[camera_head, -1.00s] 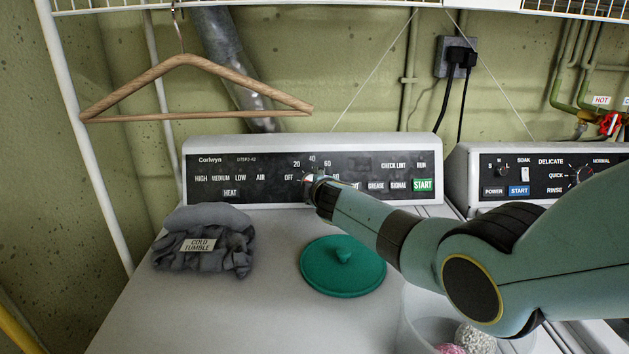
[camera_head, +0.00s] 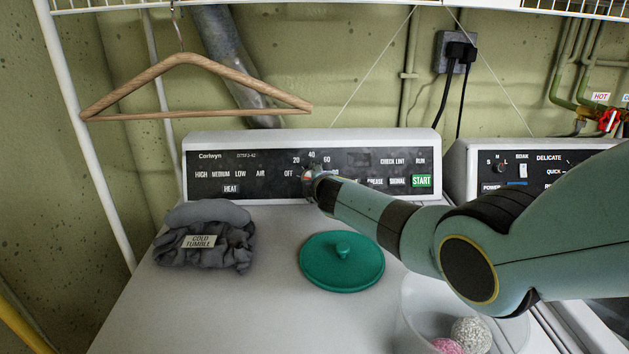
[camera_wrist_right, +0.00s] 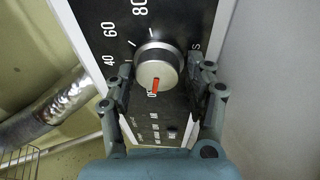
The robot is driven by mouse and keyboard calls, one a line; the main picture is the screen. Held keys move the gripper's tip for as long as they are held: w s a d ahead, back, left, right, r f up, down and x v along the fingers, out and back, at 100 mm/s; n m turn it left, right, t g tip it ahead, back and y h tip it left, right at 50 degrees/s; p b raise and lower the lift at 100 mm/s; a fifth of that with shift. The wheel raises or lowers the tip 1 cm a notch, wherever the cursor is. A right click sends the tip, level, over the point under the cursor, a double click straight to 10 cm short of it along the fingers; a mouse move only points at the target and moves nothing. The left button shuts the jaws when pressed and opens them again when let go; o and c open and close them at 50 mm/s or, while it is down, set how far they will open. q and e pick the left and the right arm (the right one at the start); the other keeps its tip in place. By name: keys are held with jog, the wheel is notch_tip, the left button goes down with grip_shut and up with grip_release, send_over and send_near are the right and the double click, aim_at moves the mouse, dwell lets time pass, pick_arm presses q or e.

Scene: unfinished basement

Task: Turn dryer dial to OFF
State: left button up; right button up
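The dryer dial (camera_wrist_right: 157,65) is a round silver knob on the dryer's black panel. In the right wrist view its red mark points down, toward a partly hidden label starting with "O". In the head view the dial is mostly covered by my right gripper (camera_head: 314,183), and OFF is printed just to its left. In the wrist view my right gripper (camera_wrist_right: 163,88) has its fingers spread on both sides of the dial, with gaps visible between fingers and knob. My left gripper is not in view.
On the dryer top (camera_head: 265,310) are grey folded cloth (camera_head: 205,235) labelled COLD TUMBLE, a green lid (camera_head: 342,265) and a clear bowl (camera_head: 408,315) with balls. A wooden hanger (camera_head: 195,115) hangs above. The washer panel (camera_head: 468,165) is at right.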

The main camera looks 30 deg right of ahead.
jog(key=shift+o, duration=1.1)
jog(key=v, duration=1.2)
jog(key=shift+r, duration=0.15)
